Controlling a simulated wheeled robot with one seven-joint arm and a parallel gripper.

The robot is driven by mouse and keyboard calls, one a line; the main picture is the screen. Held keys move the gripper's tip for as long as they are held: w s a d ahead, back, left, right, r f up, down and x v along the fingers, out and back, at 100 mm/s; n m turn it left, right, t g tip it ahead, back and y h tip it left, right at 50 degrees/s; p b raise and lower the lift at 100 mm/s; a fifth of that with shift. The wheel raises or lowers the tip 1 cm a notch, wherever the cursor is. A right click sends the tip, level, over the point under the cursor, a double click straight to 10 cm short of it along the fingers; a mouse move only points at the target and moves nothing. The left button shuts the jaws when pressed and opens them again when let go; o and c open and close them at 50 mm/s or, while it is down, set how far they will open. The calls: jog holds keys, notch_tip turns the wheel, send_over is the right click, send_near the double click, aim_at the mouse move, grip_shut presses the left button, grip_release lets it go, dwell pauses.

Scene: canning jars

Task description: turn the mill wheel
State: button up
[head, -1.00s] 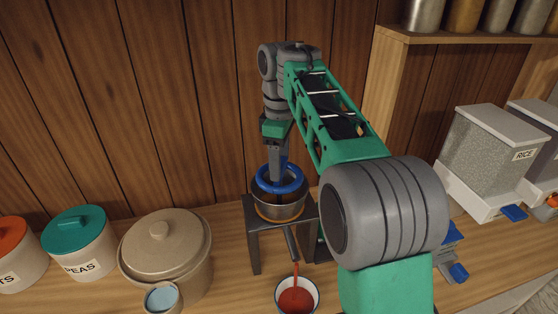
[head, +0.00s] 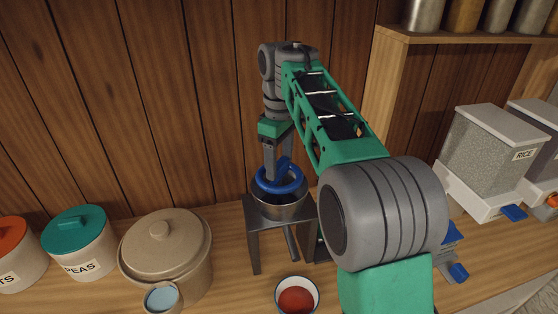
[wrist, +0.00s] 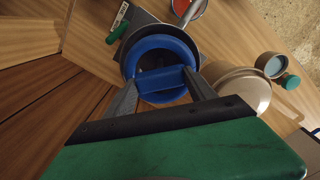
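The blue mill wheel (head: 298,187) is a ring with a raised grip bar across it, on top of a metal mill bowl (head: 278,211). In the wrist view the wheel (wrist: 160,43) and its bar (wrist: 165,82) show from above. My gripper (head: 279,168) points down at the wheel. In the wrist view its fingers (wrist: 160,82) stand at the two ends of the bar and appear to touch it, shut on it. The mill sits on a dark stand (head: 253,235) with a spout (head: 291,243) sloping down at the front.
A white bowl holding red sauce (head: 296,299) stands below the spout. A beige lidded crock (head: 165,250), a light blue cup (head: 161,299) and a teal-lidded canister (head: 78,240) stand left. Grain dispensers (head: 490,150) stand right. A wooden wall is close behind.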

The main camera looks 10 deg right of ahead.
jog(key=o, duration=0.4)
notch_tip(320, 180, up, 8)
jog(key=p, duration=0.7)
jog(key=shift+p, duration=0.3)
jog(key=shift+f, duration=0.1)
jog(key=s+f+m+t+b, duration=0.1)
jog(key=s+f+m, duration=0.2)
jog(key=s, duration=0.3)
jog(key=s+f+m+t+b, duration=0.1)
jog(key=s+f+m+t, duration=0.1)
jog(key=s+f, duration=0.4)
jog(key=s+f+m+t+b, duration=0.1)
jog(key=s+f+m+b, duration=0.1)
jog(key=s+f+m, duration=0.2)
jog(key=shift+s+f+m+t, duration=0.15)
jog(key=shift+s+f, duration=0.15)
jog(key=shift+s, duration=0.45)
jog(key=shift+s+f+m+t, duration=0.15)
jog(key=shift+s+f, duration=0.15)
jog(key=shift+s, duration=0.4)
